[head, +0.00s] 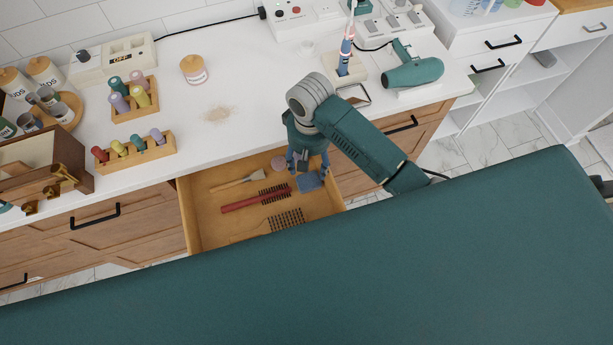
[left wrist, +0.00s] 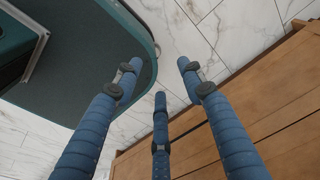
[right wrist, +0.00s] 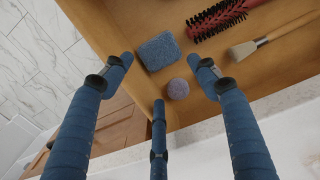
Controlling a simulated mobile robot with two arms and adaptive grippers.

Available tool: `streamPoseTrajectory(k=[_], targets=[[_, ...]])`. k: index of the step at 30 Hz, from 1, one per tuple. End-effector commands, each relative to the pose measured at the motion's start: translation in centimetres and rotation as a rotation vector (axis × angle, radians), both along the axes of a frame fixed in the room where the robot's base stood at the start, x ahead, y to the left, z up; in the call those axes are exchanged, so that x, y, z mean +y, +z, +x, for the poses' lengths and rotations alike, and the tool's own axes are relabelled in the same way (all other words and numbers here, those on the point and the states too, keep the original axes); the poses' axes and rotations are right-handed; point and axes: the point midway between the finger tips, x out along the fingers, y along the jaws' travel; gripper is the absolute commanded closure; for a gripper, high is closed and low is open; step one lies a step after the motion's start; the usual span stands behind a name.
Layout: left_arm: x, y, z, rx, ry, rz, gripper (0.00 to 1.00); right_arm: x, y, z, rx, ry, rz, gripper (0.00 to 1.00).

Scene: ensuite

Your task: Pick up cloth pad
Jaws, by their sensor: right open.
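The cloth pad (head: 310,182) is a blue-grey square lying in the open wooden drawer (head: 194,228), near its right wall. In the right wrist view the pad (right wrist: 159,51) lies flat on the drawer floor, just beyond my fingertips. My right gripper (head: 308,163) points down over the back right of the drawer; in its wrist view it (right wrist: 160,70) is open, with nothing between the fingers. A round grey-purple sponge-like piece (right wrist: 178,89) sits beside the pad, nearer the gripper. My left gripper (left wrist: 160,72) is open and empty above the floor, beside wooden cabinet fronts.
A red brush (head: 240,201), a wooden-handled brush (head: 238,181) and a dark-bristled brush (head: 287,219) share the drawer. The white countertop (head: 250,85) behind holds bottle racks, a toothbrush stand and a teal hair dryer (head: 413,73).

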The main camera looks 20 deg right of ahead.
Motion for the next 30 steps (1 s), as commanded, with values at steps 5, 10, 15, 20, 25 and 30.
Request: streamPoseTrajectory(k=[5, 10, 15, 20, 25, 30], targets=[[0.2, 0.0, -3.9, 0.053, 0.000, 0.004, 0.60, 0.0, -2.8, -0.2, 0.004, 0.001, -0.001, 0.41], [0.2, 0.0, -5.1, 0.070, -0.002, 0.005, 0.60, 0.1, -4.2, -0.1, 0.000, 0.002, 0.000, 0.41], [0.1, 0.7, -3.5, 0.049, -0.003, 0.003, 0.60, 0.1, -6.1, -0.4, 0.004, 0.001, -0.001, 0.41], [-0.2, 1.1, -1.3, 0.015, -0.003, -0.002, 0.60, 0.2, -8.5, -0.4, 0.001, 0.001, 0.000, 0.41], [-0.3, 1.0, -1.4, 0.017, -0.002, -0.003, 0.60, 0.2, -9.4, -0.4, -0.001, 0.002, 0.000, 0.41], [-0.2, 0.9, -2.4, 0.032, -0.002, -0.001, 0.60, 0.2, -9.3, -0.4, -0.001, 0.002, 0.000, 0.43]])
